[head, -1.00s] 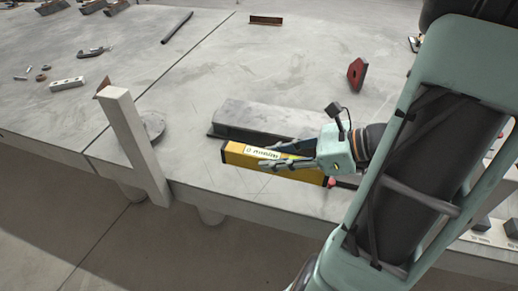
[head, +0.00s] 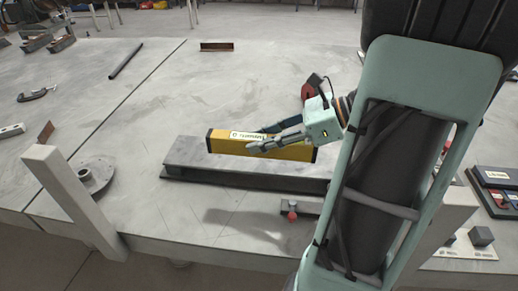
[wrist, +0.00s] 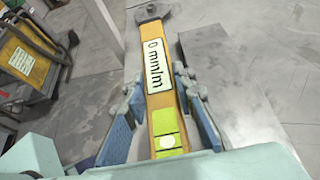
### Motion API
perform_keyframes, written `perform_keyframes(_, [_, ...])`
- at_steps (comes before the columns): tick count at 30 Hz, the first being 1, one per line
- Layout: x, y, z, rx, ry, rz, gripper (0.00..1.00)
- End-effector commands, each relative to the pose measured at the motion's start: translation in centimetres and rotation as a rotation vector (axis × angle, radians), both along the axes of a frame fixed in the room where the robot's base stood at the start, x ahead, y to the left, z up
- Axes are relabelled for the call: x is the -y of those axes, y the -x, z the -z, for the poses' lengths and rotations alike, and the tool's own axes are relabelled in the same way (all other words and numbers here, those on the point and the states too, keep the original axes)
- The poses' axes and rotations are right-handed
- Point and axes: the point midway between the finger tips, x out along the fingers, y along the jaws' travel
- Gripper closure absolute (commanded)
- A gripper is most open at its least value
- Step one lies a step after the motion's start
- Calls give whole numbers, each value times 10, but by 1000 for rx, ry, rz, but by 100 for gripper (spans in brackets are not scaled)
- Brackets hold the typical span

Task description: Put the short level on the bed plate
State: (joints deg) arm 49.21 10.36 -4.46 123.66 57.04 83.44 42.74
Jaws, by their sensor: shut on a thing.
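The short level (head: 225,144) is a yellow bar with dark ends and a white label. My gripper (head: 262,140) is shut on it near its middle. In the head view the level overlaps the back of a long grey raised block, seemingly the bed plate (head: 240,181), and lies roughly parallel to it. A shadow on the table in front suggests the level is held up; the gap is unclear. In the wrist view the level (wrist: 160,122) runs between the fingers, showing "0 mm/m" and a green vial. The fingers hide part of its side.
A grey post (head: 68,200) and a round flange (head: 95,174) stand left of the block. A small fixture with a red knob (head: 292,214) is in front. A dark red piece (head: 308,91) is behind my gripper. The table middle behind the block is clear.

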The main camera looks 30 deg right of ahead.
Motion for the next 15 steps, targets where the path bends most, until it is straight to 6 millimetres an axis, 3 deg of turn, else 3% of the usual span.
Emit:
perform_keyframes(11, [28, -79, 39, 0, -4, -2, 100])
perform_keyframes(15, [35, -97, 66, -2, -4, -1, 100])
